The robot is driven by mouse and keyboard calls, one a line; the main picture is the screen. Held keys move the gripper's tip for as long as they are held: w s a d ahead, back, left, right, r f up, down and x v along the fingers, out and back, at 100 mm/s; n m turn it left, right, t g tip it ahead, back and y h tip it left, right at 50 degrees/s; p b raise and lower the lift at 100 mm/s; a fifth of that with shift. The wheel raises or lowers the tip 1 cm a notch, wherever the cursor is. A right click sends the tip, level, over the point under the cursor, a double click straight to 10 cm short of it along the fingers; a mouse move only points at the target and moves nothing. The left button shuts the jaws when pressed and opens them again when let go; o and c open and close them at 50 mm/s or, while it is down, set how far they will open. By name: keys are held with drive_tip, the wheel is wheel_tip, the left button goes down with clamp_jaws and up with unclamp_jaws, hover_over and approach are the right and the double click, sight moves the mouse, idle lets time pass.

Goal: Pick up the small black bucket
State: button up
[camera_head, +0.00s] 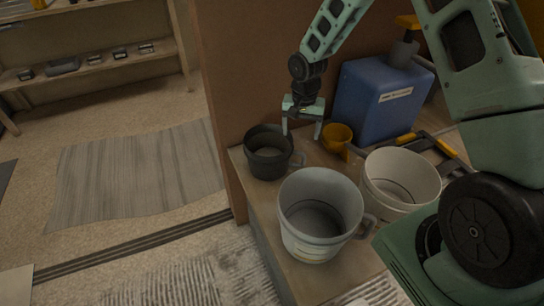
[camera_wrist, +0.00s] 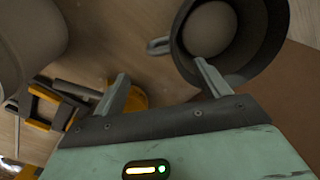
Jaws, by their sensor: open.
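The small black bucket (camera_head: 267,153) stands upright on the wooden surface near its left edge in the head view, its handle to the right. In the wrist view the dark bucket (camera_wrist: 262,60) shows at the upper right, with a round pale patch inside. My gripper (camera_head: 302,134) is open, above and just right of the bucket's back rim. In the wrist view my gripper (camera_wrist: 160,75) has its fingers apart; the right fingertip overlaps the bucket's near rim, and I cannot tell whether it touches. Nothing is held.
A yellow cup (camera_head: 336,137) stands just right of my gripper. A large grey bucket (camera_head: 318,249) and a white bucket (camera_head: 402,206) stand in front and to the right. A blue container (camera_head: 368,100) stands behind. A brown panel (camera_head: 262,60) rises behind the black bucket.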

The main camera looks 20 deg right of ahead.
sight(298, 152)
wheel_tip(298, 152, down, 6)
drive_tip(key=shift+d+f+p, duration=0.1)
drive_tip(key=shift+f+p, duration=0.45)
drive_tip(key=shift+f, duration=2.1)
drive_tip(key=shift+w+r, duration=0.1)
drive_tip(key=c, duration=1.1)
